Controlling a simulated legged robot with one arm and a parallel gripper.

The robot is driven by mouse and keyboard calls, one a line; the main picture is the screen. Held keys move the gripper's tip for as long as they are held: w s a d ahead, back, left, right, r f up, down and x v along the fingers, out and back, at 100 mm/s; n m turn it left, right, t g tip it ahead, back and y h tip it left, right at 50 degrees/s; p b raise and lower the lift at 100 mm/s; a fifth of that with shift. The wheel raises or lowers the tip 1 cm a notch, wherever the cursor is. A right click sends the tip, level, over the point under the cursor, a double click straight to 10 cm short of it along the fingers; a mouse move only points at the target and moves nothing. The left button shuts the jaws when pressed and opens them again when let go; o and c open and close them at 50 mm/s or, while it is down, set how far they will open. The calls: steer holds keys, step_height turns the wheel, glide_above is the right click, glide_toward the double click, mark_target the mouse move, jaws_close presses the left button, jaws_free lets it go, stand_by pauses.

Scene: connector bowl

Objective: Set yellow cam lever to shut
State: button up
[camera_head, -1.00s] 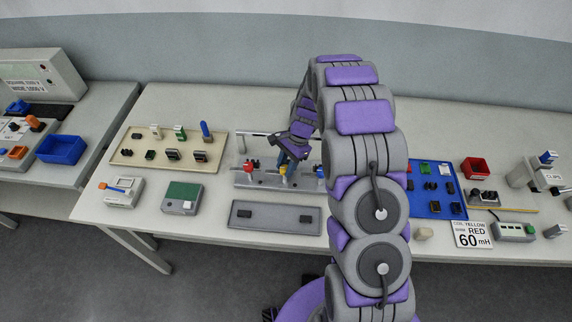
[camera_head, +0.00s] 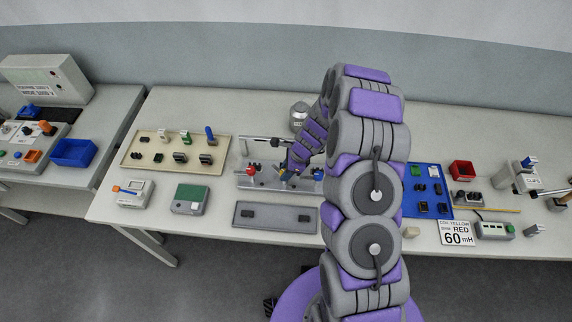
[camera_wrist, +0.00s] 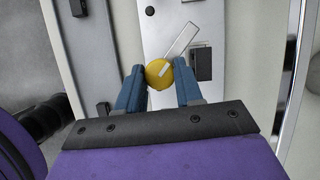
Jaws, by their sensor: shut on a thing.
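The yellow cam lever (camera_wrist: 158,74) shows in the wrist view as a round yellow knob with a white mark, between the two blue fingers of my gripper (camera_wrist: 160,80). The fingers are closed on its sides. A pale outlined bar (camera_wrist: 180,40) runs up and right from beside the knob on the light plate. In the head view my gripper (camera_head: 287,177) is low over the grey fixture (camera_head: 262,184), and the yellow lever is mostly hidden by it. A red-topped part (camera_head: 250,169) stands on the fixture to the left.
A dark block (camera_wrist: 201,64) sits right of the knob in the wrist view. In the head view, a grey tray (camera_head: 240,216) lies in front of the fixture, a beige parts tray (camera_head: 136,165) left, and a blue mat (camera_head: 410,205) right. My arm hides part of the table.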

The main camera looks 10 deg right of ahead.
steer(key=m+p, duration=0.1)
steer(key=m, duration=0.1)
steer(key=m+t+p, duration=0.1)
steer(key=m, duration=0.1)
steer(key=shift+a+r+m+t+h, duration=0.1)
steer(key=shift+a+m+t+h, duration=0.05)
steer(key=shift+m+t+h, duration=0.15)
steer(key=m, duration=0.2)
steer(key=shift+s+m+t+h, duration=0.1)
steer(key=shift+m+t+h, duration=0.2)
steer(key=shift+t, duration=0.1)
steer(key=shift+m+h, duration=0.4)
steer(key=shift+m, duration=0.7)
steer(key=shift+t, duration=0.3)
steer(key=o, duration=1)
steer(key=p+v, duration=0.3)
steer(key=v, duration=1.4)
steer(key=shift+a+r, duration=0.1)
